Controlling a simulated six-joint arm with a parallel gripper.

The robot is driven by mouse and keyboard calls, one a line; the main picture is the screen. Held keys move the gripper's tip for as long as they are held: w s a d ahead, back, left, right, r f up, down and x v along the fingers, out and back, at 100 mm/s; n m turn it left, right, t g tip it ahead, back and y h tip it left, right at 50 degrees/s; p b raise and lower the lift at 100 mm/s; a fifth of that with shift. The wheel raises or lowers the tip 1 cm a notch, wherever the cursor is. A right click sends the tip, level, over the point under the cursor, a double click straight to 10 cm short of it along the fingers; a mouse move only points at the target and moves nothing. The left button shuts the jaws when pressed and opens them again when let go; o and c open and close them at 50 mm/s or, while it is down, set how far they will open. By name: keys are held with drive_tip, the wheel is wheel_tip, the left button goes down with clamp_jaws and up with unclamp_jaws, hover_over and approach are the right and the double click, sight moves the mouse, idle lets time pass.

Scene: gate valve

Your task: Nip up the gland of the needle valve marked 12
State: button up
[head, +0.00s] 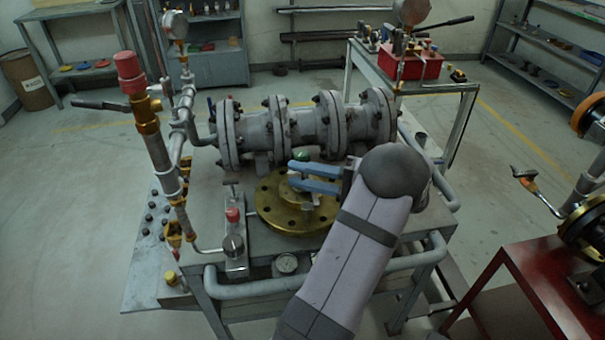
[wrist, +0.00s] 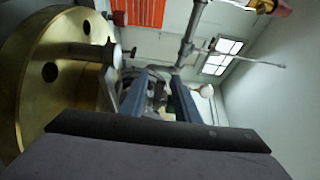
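My gripper (head: 291,175) is in the middle of the head view, above a brass flange (head: 268,212) on the grey bench. Its two blue fingers point left and stand apart, with nothing visibly held. In the wrist view the fingers (wrist: 159,78) are also apart, with grey fittings beyond the gap. A grey T-shaped part (wrist: 112,55) stands by the flange (wrist: 35,85) left of the fingers. No number 12 is legible, so I cannot tell which valve is so marked. A small valve block (head: 235,250) with a red cap stands left of the flange, apart from my gripper.
A large grey flanged pipe (head: 305,127) lies behind my gripper. Upright pipework (head: 160,150) with a red cap stands at left. A pressure gauge (head: 287,263) sits at the bench front. A red stand (head: 530,285) is at right. Open floor lies left of the bench.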

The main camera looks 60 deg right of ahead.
clamp_jaws()
drive_tip(key=shift+s+d+f+n+g+y+b, duration=0.15)
drive_tip(key=shift+n+g+y+b, duration=0.15)
drive_tip(key=shift+n+y+b, duration=0.25)
drive_tip(key=shift+s+n+y, duration=0.1)
drive_tip(key=shift+n+y, duration=0.15)
drive_tip(key=shift+y, duration=0.3)
